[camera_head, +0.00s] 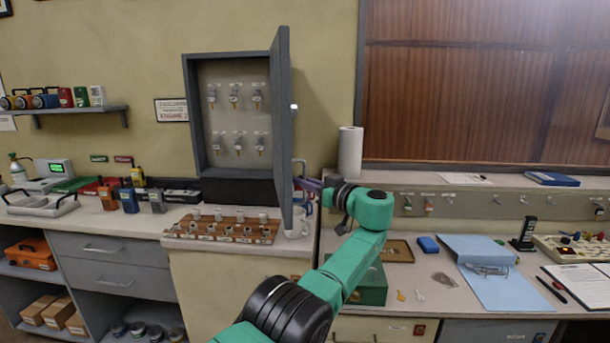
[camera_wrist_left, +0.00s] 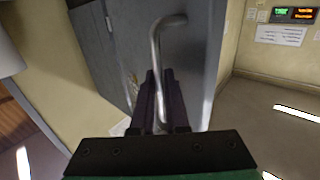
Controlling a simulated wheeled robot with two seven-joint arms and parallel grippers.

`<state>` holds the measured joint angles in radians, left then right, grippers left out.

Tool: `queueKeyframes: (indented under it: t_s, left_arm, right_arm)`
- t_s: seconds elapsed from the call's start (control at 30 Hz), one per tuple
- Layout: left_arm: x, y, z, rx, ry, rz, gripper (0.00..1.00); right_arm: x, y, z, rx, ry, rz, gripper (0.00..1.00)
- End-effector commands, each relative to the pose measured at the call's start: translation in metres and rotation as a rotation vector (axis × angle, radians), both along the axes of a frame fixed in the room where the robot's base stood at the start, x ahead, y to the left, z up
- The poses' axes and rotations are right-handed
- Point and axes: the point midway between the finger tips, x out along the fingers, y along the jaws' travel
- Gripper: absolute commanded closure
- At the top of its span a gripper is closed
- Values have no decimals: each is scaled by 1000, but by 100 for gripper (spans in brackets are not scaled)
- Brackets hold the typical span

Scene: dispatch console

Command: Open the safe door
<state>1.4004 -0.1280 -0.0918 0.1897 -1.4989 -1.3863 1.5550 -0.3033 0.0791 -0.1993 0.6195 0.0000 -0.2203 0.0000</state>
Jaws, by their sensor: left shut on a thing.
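The safe (camera_head: 190,110) is a grey wall cabinet with several keys hanging on hooks inside. Its grey door (camera_head: 283,120) stands swung out from the wall on the right side, so the inside is open to view. The metal bar handle (camera_wrist_left: 156,50) sits on the door's outer face, and the door fills the middle of the left wrist view (camera_wrist_left: 190,70). My left gripper (camera_head: 306,184) is at the handle, right of the door. In the left wrist view its dark fingers (camera_wrist_left: 160,98) are shut on the handle's bar. My right gripper is not in view.
A wooden rack (camera_head: 222,232) with several small metal pieces lies on the counter below the safe. A white cup (camera_head: 298,222) stands near the door's lower edge. A paper roll (camera_head: 350,152) stands right of the door. A green box (camera_head: 372,288) sits beside my left arm.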

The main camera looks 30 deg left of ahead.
Motion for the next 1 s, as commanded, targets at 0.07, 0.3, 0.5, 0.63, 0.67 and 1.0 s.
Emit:
queueKeyframes:
  t_s: [0.07, 0.3, 0.5, 0.63, 0.67, 1.0]
  left_arm:
    - [-1, 1, -2, 1, 5, 6, 100]
    - [-1, 1, -3, -1, 6, 6, 100]
    - [-1, 1, -3, -1, 6, 5, 75]
    - [-1, 1, -3, -1, 4, 5, 75]
    - [-1, 1, -2, -1, 4, 5, 75]
    - [-15, -47, -8, -1, 0, 0, 75]
  right_arm:
    - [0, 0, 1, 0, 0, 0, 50]
    - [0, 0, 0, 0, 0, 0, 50]
    - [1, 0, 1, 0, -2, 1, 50]
    - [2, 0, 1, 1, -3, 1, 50]
    - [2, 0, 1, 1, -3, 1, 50]
    - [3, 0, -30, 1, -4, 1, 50]
